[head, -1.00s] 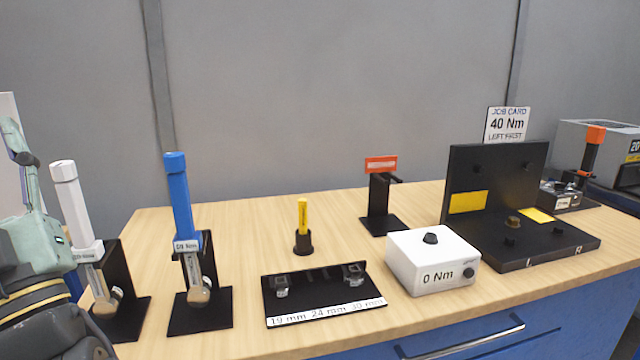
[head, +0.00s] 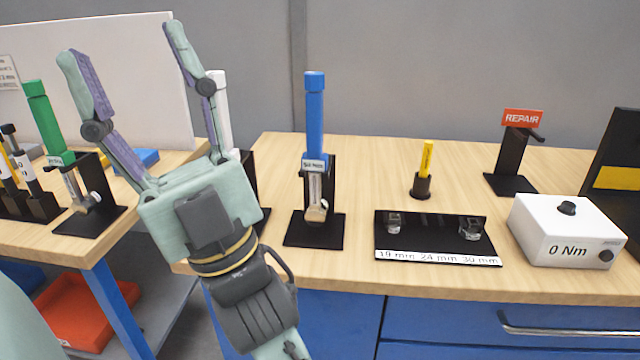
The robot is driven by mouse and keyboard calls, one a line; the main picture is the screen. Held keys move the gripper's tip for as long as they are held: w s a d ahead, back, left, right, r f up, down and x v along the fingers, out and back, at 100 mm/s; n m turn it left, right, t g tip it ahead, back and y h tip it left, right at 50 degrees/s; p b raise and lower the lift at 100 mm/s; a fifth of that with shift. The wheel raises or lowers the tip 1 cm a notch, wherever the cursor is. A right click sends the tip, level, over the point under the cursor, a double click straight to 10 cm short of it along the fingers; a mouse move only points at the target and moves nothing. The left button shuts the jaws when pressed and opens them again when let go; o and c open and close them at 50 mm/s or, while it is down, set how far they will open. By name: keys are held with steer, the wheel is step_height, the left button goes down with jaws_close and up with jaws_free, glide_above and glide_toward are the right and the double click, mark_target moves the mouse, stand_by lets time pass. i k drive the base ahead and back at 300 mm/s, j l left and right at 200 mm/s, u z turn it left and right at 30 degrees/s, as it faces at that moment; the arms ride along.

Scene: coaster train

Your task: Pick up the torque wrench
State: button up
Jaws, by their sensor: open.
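Three torque wrenches stand upright, heads down, in black stands. The blue-handled wrench (head: 315,125) stands near the middle of the view on the wooden bench. The white-handled wrench (head: 221,110) is just left of it, mostly hidden behind my gripper. The green-handled wrench (head: 43,120) stands on the left bench. My gripper (head: 120,45) is open and empty, its two fingers spread and pointing up, in front of the white wrench and left of the blue one. The label on the blue wrench is too small to read surely.
A black socket tray (head: 434,224) marked 19, 24 and 30 mm lies right of the blue wrench. Behind it stands a yellow marker (head: 427,158). A white 0 Nm box (head: 563,231) and a REPAIR stand (head: 512,160) are further right. A white panel (head: 150,80) stands behind the left bench.

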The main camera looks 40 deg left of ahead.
mark_target(313, 160)
steer(key=j+z, duration=0.35)
steer(key=k+j+z, duration=0.15)
steer(key=z, duration=0.2)
steer(key=k+j+z, duration=0.15)
steer(key=z, duration=0.2)
steer(key=k+j, duration=0.35)
steer(key=j, duration=0.15)
steer(key=k+j+z, duration=0.15)
steer(key=k+j, duration=0.15)
steer(key=j, duration=0.25)
